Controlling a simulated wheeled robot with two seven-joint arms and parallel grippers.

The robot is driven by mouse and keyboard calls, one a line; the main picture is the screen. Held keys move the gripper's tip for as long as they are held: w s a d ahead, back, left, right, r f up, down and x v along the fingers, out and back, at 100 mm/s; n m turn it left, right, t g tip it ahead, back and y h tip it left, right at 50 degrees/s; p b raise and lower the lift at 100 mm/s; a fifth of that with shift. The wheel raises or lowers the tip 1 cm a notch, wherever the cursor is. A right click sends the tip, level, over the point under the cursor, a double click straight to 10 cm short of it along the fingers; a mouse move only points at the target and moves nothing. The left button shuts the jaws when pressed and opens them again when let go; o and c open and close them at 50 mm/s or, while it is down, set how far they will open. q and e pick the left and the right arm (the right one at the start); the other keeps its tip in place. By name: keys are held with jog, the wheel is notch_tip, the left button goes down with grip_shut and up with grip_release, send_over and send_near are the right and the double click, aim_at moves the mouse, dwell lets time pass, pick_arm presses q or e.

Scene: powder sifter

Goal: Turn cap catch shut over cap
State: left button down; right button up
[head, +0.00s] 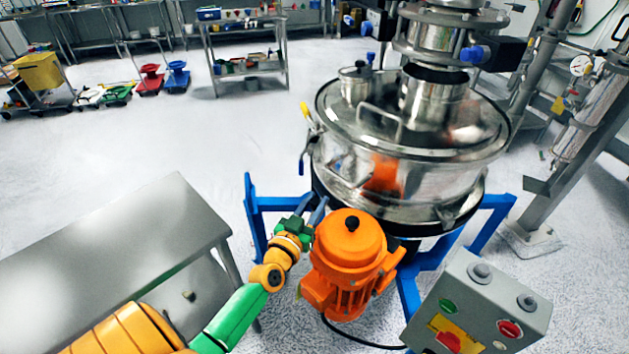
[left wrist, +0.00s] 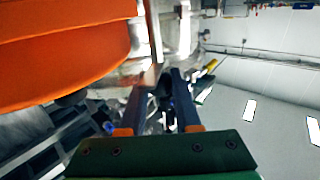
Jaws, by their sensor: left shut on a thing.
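My left gripper (head: 316,204) reaches in from the left, between the orange motor and the steel sifter's lower rim. In the left wrist view my left gripper (left wrist: 161,84) has its two dark fingers close together on a small, mostly hidden part that seems to be the cap catch. The fingers and the motor hide its shape and angle in the head view. I cannot make out the cap under it. The steel sifter (head: 400,195) stands above and behind the fingertips. My right gripper is not in view.
The orange motor (head: 348,250) is close beside the gripper and fills the upper left of the wrist view. A blue frame (head: 255,210) surrounds the sifter. A grey control box (head: 480,300) is at lower right.

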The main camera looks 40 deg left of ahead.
pick_arm(q)
jog(key=n+y+p, duration=0.1)
jog(key=y, duration=0.1)
jog(key=n+g+y+p, duration=0.1)
jog(key=shift+d+r+n+y, duration=0.1)
jog(key=shift+r+n+y, duration=0.1)
jog(key=shift+n+y, duration=0.15)
jog(key=shift+f+n+g+y+p, duration=0.15)
jog(key=shift+n+g+y+p, duration=0.3)
jog(key=shift+n+g+y, duration=0.75)
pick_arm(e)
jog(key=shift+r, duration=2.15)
pick_arm(q)
jog(key=shift+y, duration=0.55)
jog(key=c, duration=0.6)
grip_release()
jog(key=shift+f, duration=0.1)
